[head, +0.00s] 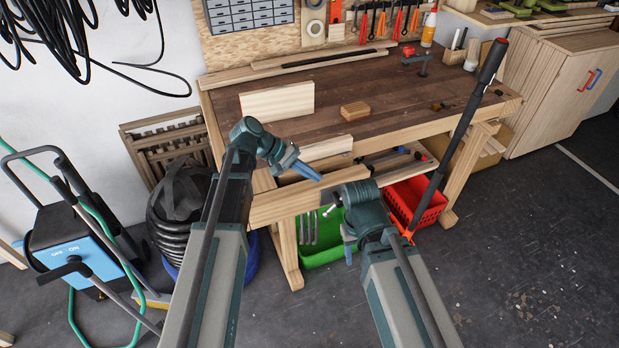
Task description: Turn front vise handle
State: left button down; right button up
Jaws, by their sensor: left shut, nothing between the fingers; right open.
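The front vise shows as a pale wooden jaw (285,206) at the near side of the workbench (365,112). A small light metal piece (328,210), perhaps part of the vise handle, shows just below the jaw's right part. The rest of the handle is hidden or too small to make out. My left gripper (308,172) is shut and empty, with its blue fingers pointing right above the jaw. My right gripper (338,219) is open at the jaw's right end, around or close to the metal piece. I cannot tell whether it touches it.
A green crate (322,250) and a red crate (425,205) stand below. A long black-handled tool (455,135) leans at the right. A blue machine (80,255) stands left.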

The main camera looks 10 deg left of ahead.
aim_at(336, 197)
pick_arm(q)
jog(key=b+x, duration=0.5)
jog(key=x, duration=0.4)
jog(key=shift+d+f, duration=0.25)
jog(key=shift+w+d+r, duration=0.1)
